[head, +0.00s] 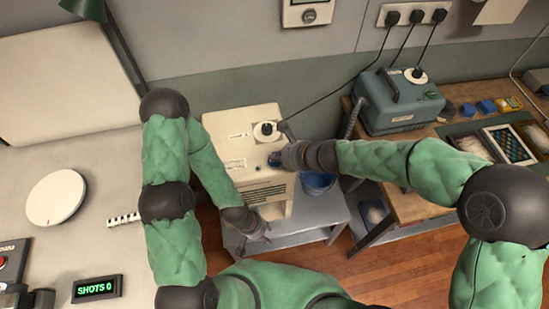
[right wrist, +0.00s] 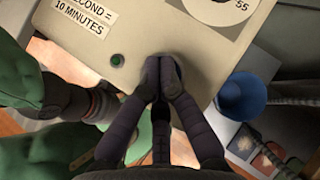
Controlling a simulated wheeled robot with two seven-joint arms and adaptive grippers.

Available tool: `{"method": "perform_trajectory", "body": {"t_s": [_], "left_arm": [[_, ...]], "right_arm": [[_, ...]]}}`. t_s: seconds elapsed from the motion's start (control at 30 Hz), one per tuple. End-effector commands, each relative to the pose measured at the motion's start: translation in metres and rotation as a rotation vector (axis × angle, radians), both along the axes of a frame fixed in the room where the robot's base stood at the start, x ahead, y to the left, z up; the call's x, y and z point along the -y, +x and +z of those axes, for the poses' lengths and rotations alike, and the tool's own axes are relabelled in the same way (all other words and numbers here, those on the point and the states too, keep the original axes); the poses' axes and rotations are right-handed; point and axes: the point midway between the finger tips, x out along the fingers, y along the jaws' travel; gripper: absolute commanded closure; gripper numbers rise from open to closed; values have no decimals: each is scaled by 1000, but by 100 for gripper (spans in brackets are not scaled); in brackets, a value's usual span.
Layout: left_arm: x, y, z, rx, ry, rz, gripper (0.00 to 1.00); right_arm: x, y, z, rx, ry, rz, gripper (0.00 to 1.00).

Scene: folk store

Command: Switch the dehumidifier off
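The dehumidifier appears to be the cream box (head: 226,128) on a low grey stand, with a white dial (head: 266,131) and labels on it. The right wrist view shows its top panel (right wrist: 140,30), the dial's edge (right wrist: 222,8), a label and a small green round light or button (right wrist: 117,60). My right gripper (head: 276,160) is over the panel's front part, its fingertips (right wrist: 160,62) together right of the green spot. Anything under the fingertips is hidden; contact is unclear. My left gripper (head: 264,236) is low beside the box's front; its fingers are too small to read.
A teal machine (head: 402,112) stands on a wooden bench (head: 420,195) at right. A cable runs up to wall plugs (head: 414,16). A white counter (head: 105,185) lies at left.

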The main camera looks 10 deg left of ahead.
Motion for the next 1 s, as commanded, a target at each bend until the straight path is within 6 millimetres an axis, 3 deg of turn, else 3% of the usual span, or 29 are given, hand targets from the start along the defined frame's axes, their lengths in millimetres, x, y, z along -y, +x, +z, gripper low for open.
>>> {"method": "perform_trajectory", "body": {"t_s": [0.5,1.0], "left_arm": [[0,0,8,0,0,0,60],[0,0,47,0,0,0,60]], "right_arm": [[0,0,9,0,0,0,100],[0,0,51,1,0,1,100]]}}
